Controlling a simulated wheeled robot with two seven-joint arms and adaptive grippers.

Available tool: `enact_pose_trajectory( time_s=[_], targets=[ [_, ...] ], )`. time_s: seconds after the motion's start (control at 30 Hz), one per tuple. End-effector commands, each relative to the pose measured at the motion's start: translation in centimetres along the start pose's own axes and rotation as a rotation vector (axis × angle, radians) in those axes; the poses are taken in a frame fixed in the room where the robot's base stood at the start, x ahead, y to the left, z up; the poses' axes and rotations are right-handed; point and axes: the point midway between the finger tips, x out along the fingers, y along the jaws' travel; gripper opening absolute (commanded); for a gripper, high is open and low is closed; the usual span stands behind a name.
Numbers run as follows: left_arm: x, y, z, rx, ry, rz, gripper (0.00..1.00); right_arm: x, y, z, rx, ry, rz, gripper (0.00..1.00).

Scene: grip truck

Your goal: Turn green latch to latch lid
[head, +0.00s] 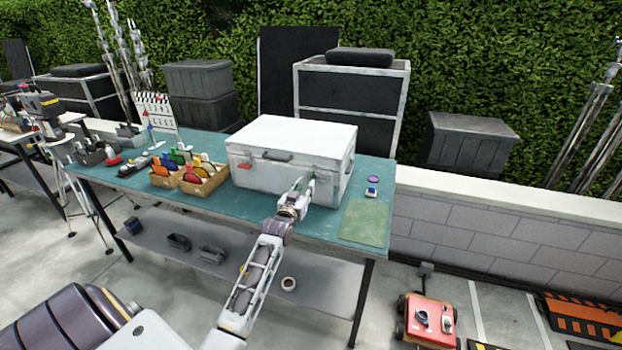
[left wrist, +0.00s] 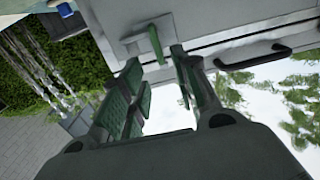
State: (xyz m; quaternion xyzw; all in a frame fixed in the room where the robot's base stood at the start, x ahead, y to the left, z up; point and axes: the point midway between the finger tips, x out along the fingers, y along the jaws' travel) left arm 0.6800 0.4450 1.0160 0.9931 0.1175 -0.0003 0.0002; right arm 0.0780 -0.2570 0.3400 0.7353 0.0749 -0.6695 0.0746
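The white case (head: 290,160) stands on the teal table with its lid down. A red latch (head: 244,166) is at the left of its front face, and a dark handle shows between the latches. The green latch (left wrist: 156,44) is at the right of the front face. In the left wrist view it is a short green bar, slightly tilted. My left gripper (head: 302,185) is at the right part of the case front and partly hides the green latch. In the left wrist view its fingers (left wrist: 157,64) are apart, with the latch at the gap just beyond the tips. My right gripper is not in view.
Cardboard boxes (head: 188,188) with colourful rolls stand left of the case on the table (head: 150,190). A green mat (head: 364,222) and small purple and blue items lie to the right. A clapperboard (head: 155,110) stands at the back left. A red cart (head: 430,322) is on the floor.

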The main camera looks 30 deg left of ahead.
Motion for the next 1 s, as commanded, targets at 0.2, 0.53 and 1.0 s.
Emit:
enact_pose_trajectory(
  time_s=[0.2,0.53,1.0],
  targets=[
    [2.0,0.0,-0.1,0.001,0.002,0.0,0.3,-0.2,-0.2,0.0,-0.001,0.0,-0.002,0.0],
    [4.7,0.0,-0.1,0.0,0.0,0.0,0.3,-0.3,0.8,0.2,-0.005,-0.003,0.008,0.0],
    [7.0,0.0,-0.1,0.0,0.001,0.0,0.3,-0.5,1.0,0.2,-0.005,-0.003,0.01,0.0]
  ],
)
